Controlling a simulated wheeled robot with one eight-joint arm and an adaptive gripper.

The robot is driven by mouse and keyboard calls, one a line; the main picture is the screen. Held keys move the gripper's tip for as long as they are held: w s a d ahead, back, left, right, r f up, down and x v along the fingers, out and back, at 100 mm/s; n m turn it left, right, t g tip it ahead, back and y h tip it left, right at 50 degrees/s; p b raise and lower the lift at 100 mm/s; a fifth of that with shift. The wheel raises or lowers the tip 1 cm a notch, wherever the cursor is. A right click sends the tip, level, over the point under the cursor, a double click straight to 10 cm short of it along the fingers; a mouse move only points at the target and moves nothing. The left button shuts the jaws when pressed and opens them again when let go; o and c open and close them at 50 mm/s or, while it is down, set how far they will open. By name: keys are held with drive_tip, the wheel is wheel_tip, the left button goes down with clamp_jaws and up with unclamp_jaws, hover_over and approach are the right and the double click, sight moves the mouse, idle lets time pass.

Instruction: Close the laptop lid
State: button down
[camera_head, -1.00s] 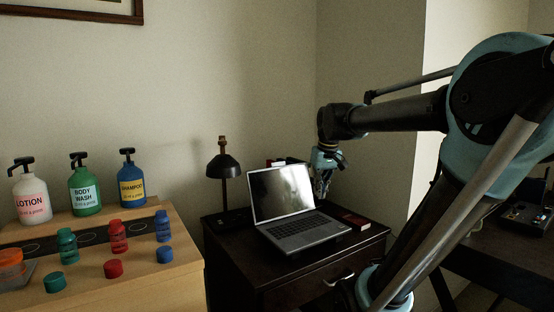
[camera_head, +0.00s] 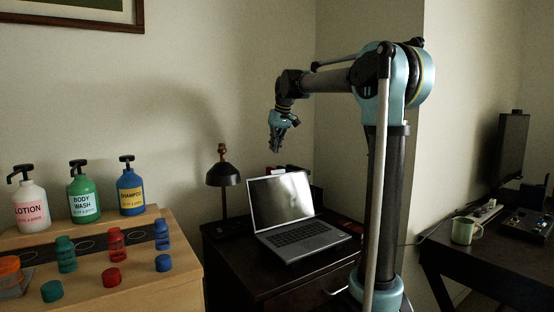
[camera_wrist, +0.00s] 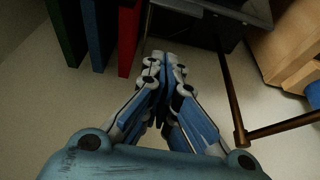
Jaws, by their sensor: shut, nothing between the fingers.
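The silver laptop stands open on the dark nightstand (camera_head: 233,258) in the head view. Its lid (camera_head: 282,200) is raised and leans back, with the screen and keyboard (camera_head: 306,236) facing the camera. My gripper (camera_head: 275,151) points down above and behind the lid's top edge in the picture, apart from it. The wrist view shows my gripper (camera_wrist: 163,58) with its fingers drawn together and nothing between them. I cannot clearly make out the laptop in the wrist view.
A dark lamp (camera_head: 224,174) stands left of the laptop. Upright books show in the wrist view, including a red one (camera_wrist: 128,38). Pump bottles and small bottles stand on the wooden cabinet (camera_head: 190,262) at left. A mug (camera_head: 462,231) is on the right desk.

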wheel_tip(320, 180, down, 8)
drive_tip(key=shift+s+d+r, duration=0.15)
drive_tip(key=shift+s+r, duration=0.1)
idle(0.5)
